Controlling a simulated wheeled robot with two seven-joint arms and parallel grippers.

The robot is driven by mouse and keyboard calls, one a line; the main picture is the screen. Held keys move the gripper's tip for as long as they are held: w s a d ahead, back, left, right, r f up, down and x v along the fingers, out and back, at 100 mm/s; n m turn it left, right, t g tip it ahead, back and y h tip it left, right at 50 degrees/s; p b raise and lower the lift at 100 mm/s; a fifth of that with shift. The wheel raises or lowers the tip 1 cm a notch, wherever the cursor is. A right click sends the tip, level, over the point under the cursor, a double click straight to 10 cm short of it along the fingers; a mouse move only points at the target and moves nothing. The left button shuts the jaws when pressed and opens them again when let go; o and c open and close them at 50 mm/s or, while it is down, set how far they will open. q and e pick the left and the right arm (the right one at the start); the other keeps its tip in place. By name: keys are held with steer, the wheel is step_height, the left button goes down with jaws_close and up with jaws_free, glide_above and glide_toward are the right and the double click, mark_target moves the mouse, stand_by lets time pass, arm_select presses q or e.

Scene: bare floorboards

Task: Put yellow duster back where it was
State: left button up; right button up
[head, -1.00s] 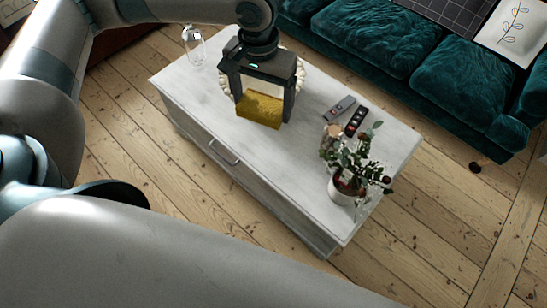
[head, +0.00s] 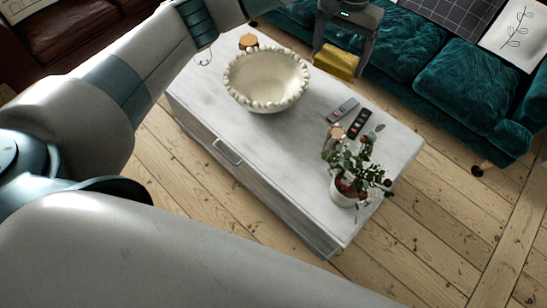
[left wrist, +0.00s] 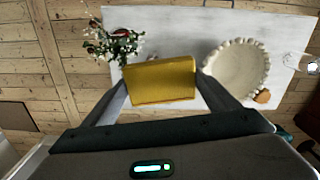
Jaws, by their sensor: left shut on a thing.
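The yellow duster (head: 338,62) is a small yellow block held between the fingers of my left gripper (head: 341,50). In the head view it is near the far edge of the white coffee table (head: 230,185), in front of the teal sofa. In the left wrist view the duster (left wrist: 161,81) sits between the two fingers of my left gripper (left wrist: 161,85), with the table below it. The gripper is shut on it. My right gripper is not in view.
On the table are a cream beaded bowl (head: 266,88), two remotes (head: 358,123) and a potted plant (head: 347,190). A teal sofa (head: 450,90) stands along the far side. A brown sofa (head: 60,40) is at the upper left. Bare floor lies at the right.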

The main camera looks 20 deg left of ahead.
arm_select(q)
steer(key=w+f+p, duration=0.1)
steer(key=w+f, duration=0.4)
steer(key=w, duration=0.5)
steer(key=a+f+p, duration=0.1)
steer(key=a+f, duration=0.3)
steer(key=f, duration=0.8)
steer(key=s+f+m, duration=0.1)
steer(key=s+f, duration=0.8)
steer(key=f, duration=0.3)
steer(key=s+f+p, duration=0.1)
steer(key=s+f, duration=0.7)
steer(key=f, duration=0.4)
steer(key=shift+s+m, duration=0.35)
steer(key=shift+m, duration=0.05)
steer(key=shift+f, duration=0.15)
